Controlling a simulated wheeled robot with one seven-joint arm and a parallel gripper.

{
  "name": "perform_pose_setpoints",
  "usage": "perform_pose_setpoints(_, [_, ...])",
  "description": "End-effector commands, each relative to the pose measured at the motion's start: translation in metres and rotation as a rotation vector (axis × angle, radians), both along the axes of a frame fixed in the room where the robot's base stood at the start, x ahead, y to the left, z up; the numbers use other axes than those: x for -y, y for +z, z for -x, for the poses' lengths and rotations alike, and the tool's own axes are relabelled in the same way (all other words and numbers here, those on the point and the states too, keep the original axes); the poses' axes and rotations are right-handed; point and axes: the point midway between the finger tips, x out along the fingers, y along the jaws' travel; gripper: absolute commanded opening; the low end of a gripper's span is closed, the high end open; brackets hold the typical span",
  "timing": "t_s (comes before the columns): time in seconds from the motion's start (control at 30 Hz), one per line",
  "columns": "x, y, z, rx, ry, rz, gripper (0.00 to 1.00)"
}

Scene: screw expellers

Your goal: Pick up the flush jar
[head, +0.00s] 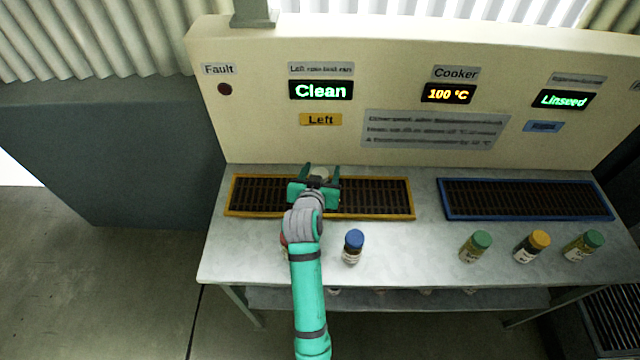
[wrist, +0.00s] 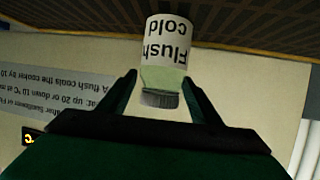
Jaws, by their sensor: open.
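The flush jar (wrist: 165,55) has a white label reading "Flush cold", pale green contents and a grey-green cap. It appears upside down in the wrist view. In the head view only a pale bit of it (head: 320,172) shows between my fingers, at the orange-framed left grate (head: 375,213). My gripper (head: 320,172) is open. In the wrist view its two fingers (wrist: 158,88) flank the jar's lower picture half and cap, with a visible gap on each side. How deep the jar sits between them is hard to tell.
A blue-capped jar (head: 353,247) stands right of my arm; a reddish item (head: 284,239) is mostly hidden behind it. Green-capped (head: 475,247), yellow-capped (head: 532,247) and another green-capped jar (head: 583,247) stand at right. A blue-framed grate (head: 525,213) lies behind them. The panel (head: 250,135) rises behind.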

Motion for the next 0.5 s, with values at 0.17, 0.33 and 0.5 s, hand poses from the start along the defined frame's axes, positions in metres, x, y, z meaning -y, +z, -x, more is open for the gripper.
perform_pose_setpoints(0.17, [0.0021, -0.0050, -0.0125, 0.000, 0.000, 0.000, 0.58])
perform_pose_setpoints(0.33, [0.0021, -0.0054, -0.0132, 0.000, 0.000, 0.000, 0.58])
perform_pose_setpoints(0.5, [0.0022, -0.0054, -0.0129, 0.000, 0.000, 0.000, 0.32])
